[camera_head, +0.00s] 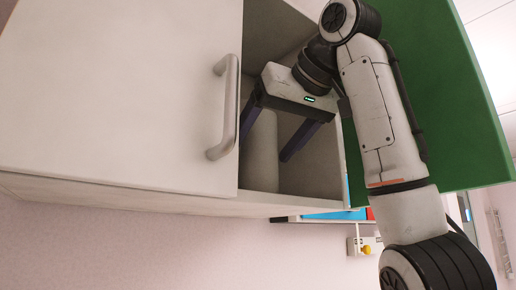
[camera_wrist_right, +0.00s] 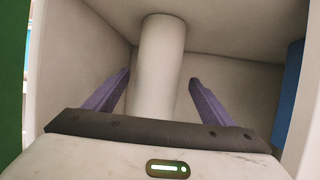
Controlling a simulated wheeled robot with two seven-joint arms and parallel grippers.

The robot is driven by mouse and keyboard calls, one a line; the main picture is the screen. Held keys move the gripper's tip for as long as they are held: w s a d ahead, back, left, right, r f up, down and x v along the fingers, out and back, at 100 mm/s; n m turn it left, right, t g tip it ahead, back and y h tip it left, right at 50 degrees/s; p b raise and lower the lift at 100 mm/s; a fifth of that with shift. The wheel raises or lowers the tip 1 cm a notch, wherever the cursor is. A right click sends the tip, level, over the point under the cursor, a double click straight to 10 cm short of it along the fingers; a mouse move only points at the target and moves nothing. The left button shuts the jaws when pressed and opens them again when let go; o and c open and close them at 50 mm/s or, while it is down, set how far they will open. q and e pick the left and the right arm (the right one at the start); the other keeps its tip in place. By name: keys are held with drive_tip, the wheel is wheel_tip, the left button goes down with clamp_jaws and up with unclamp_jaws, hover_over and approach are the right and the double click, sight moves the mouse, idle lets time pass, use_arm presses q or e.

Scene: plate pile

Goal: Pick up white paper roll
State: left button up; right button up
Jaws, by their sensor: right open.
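The white paper roll (camera_head: 262,150) stands upright inside the open wall cabinet, close behind the edge of the closed door. In the right wrist view the roll (camera_wrist_right: 158,65) rises between the two purple fingers. My right gripper (camera_head: 264,146) reaches into the cabinet from the right, with its fingers open. In the right wrist view my right gripper (camera_wrist_right: 160,85) has one finger on each side of the roll, with a gap visible on both sides. The lower part of the roll is hidden behind the gripper body in that view. My left gripper is not in view.
The closed white cabinet door (camera_head: 115,85) with its handle (camera_head: 225,108) bounds the opening on the left. An open green door (camera_head: 440,90) stands on the right, behind my right arm. A blue object (camera_wrist_right: 290,95) shows at the right wrist view's right edge.

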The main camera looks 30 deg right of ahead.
drive_tip(key=x, duration=0.2)
drive_tip(key=p+x, duration=0.1)
drive_tip(key=x, duration=0.4)
drive_tip(key=shift+d+r, duration=0.1)
drive_tip(key=shift+d, duration=0.2)
drive_tip(key=c, duration=1.2)
drive_tip(key=shift+c, duration=0.2)
drive_tip(key=shift+r, duration=0.1)
